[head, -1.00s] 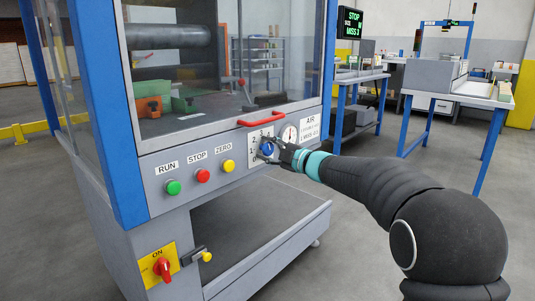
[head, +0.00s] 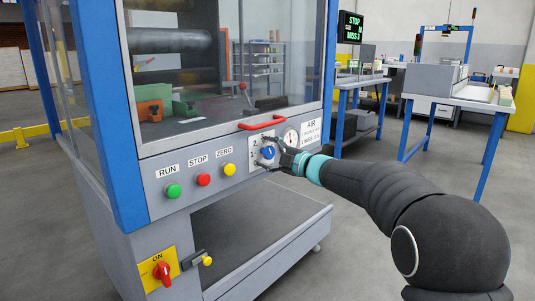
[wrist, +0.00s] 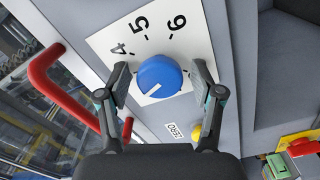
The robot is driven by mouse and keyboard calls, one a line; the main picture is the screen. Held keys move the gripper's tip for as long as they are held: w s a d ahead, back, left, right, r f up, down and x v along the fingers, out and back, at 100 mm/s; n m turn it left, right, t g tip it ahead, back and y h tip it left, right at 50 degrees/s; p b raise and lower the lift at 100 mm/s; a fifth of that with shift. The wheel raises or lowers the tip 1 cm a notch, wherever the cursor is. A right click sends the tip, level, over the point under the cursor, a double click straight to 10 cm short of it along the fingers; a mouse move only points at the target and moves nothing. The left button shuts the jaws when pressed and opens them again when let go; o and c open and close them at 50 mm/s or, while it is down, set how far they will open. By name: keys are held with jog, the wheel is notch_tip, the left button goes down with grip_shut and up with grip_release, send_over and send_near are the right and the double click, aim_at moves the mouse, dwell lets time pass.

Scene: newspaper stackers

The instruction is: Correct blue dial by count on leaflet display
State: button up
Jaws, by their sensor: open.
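The blue dial (wrist: 165,72) sits on a white plate (wrist: 113,42) on the machine's front panel. The wrist view shows the numbers 4, 5 and 6 on the plate. A white mark on the dial's face points to the lower left in that view, away from those numbers. The dial also shows in the head view (head: 268,153), partly covered by the fingers. My gripper (wrist: 160,78) is open, with one finger on each side of the dial; contact is not clear. The display (head: 351,27) reads STOP and MISS 3; its middle line is too small to read.
A red handle (head: 262,125) is just above the dial. A gauge (head: 291,137) is to its right. Green RUN (head: 173,191), red STOP (head: 203,180) and yellow ZERO (head: 229,170) buttons are to its left. A red rotary switch (head: 162,272) is lower left.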

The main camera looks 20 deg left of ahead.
jog(key=v, duration=1.2)
jog(key=shift+f, duration=0.1)
